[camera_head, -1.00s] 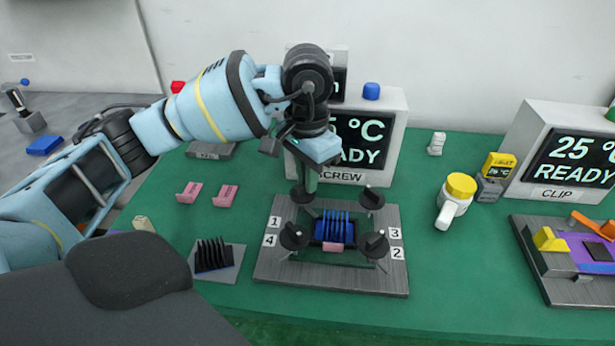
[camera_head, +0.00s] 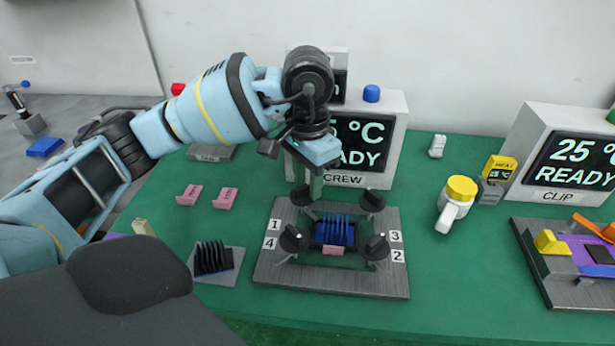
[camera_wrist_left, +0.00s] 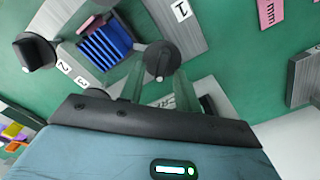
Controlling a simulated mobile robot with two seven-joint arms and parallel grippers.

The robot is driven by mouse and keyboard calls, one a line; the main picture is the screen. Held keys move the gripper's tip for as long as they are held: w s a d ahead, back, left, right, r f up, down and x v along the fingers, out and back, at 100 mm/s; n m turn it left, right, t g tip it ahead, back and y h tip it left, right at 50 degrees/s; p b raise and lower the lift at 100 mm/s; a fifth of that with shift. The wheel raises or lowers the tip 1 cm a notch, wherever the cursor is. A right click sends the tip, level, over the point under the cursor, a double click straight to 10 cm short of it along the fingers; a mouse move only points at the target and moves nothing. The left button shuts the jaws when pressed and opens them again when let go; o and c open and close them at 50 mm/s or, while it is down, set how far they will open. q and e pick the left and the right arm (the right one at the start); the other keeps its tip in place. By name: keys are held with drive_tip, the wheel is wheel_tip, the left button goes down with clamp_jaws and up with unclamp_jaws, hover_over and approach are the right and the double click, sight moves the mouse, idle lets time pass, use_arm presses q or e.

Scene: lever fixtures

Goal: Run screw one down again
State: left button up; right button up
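The screw fixture (camera_head: 265,278) is a grey plate on the green bench. It carries black knobs beside labels 1 to 4 and a blue finned block (camera_head: 335,232) in the middle. Screw one is the back-left knob (camera_head: 302,195), beside label 1; in the left wrist view the same knob (camera_wrist_left: 162,60) sits at my fingertips. My left gripper (camera_head: 315,188) points down just behind and right of that knob. Its greenish fingers (camera_wrist_left: 158,80) stand apart; I cannot tell whether they touch it. My right gripper is not in view.
The SCREW display (camera_head: 365,140) stands close behind my left gripper and reads READY. A black finned block (camera_head: 212,258) and pink pieces (camera_head: 224,198) lie to the left.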

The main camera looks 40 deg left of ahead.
sight(307, 185)
use_arm(q)
drive_tip(key=shift+r, duration=0.1)
wheel_tip(307, 185, up, 8)
drive_tip(key=shift+f+p, duration=0.15)
drive_tip(key=shift+p, duration=0.2)
drive_tip(key=shift+s+f, duration=0.1)
idle(0.5)
